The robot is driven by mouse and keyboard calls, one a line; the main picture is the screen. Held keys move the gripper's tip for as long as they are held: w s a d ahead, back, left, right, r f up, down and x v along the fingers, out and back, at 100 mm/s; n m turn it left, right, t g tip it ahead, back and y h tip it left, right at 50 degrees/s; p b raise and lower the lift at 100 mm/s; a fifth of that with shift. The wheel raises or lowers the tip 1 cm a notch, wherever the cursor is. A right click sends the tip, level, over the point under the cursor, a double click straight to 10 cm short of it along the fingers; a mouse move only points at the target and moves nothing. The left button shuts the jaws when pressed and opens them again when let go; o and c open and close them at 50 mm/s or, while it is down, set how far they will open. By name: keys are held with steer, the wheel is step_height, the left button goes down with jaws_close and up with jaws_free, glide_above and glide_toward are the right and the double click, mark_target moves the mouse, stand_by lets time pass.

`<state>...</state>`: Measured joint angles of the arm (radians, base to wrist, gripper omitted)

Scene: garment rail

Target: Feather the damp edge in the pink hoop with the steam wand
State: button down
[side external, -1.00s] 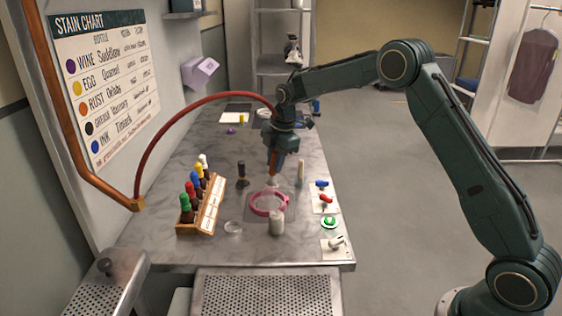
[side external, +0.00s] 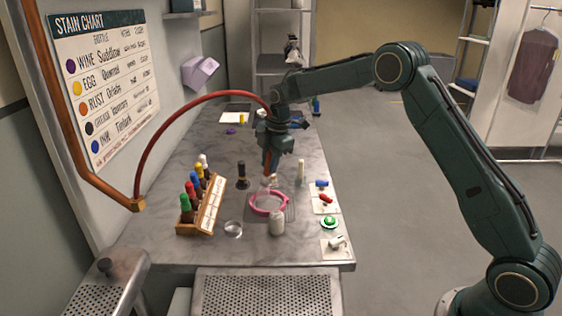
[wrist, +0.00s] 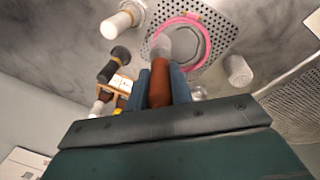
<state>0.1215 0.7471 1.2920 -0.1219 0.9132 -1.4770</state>
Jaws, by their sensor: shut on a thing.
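My gripper (side external: 269,168) is shut on the steam wand, whose orange-brown grip (wrist: 160,84) sits between my two blue-grey fingers in the wrist view. The wand's pale, translucent nozzle (wrist: 161,46) points at the near-left part of the pink hoop there. The pink hoop (side external: 268,213) lies flat on the table; its ring also shows in the wrist view (wrist: 208,44). In the side view the nozzle is at the hoop's back edge. I cannot tell whether it touches.
A perforated plate (wrist: 225,22) lies under the hoop. A white canister (side external: 277,224) stands at its front and a dark bottle (side external: 242,176) behind left. A rack of colored bottles (side external: 203,204) stands left. A red hose (side external: 165,133) arches to my wrist. A clear dish (side external: 233,228) is front left.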

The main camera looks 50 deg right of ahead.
steer(key=shift+w+a, duration=0.2)
steer(key=shift+a, duration=0.2)
steer(key=shift+a, duration=0.15)
steer(key=shift+s+a, duration=0.2)
steer(key=shift+a, duration=0.9)
steer(key=shift+s+a, duration=0.15)
steer(key=shift+a, duration=0.05)
steer(key=shift+s+a, duration=0.65)
steer(key=shift+s, duration=0.05)
steer(key=shift+s+a, duration=0.1)
steer(key=shift+s, duration=0.15)
